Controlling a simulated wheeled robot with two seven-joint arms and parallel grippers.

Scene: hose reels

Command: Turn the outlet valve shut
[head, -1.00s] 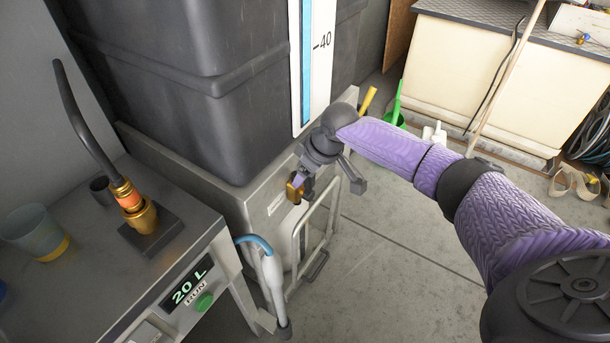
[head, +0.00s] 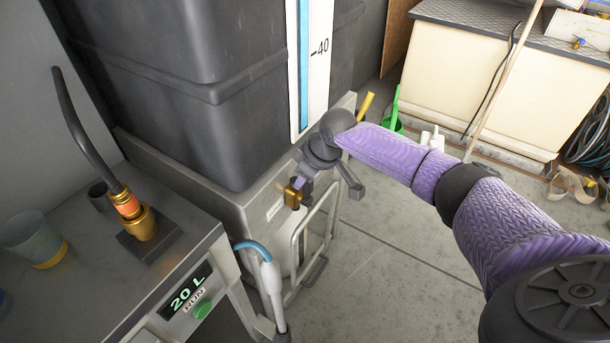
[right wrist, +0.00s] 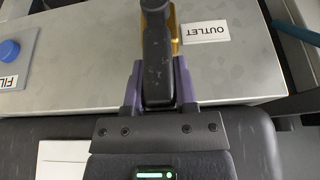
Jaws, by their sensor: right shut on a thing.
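The outlet valve has a brass body (head: 292,194) on the front of the grey steel stand below the dark tank. In the right wrist view its dark lever handle (right wrist: 157,60) lies between my purple fingers, with the brass (right wrist: 176,30) showing just behind it. My right gripper (right wrist: 157,88) is shut on this handle. In the head view the gripper (head: 299,184) reaches the valve from the right and partly hides it. The white OUTLET label (right wrist: 206,29) is beside the valve. My left gripper is not in view.
A grey bench (head: 80,270) at the left carries a brass fitting with a black hose (head: 140,222), a cup (head: 35,240) and a 20 L display (head: 186,290). A looped metal rail (head: 315,240) stands below the valve.

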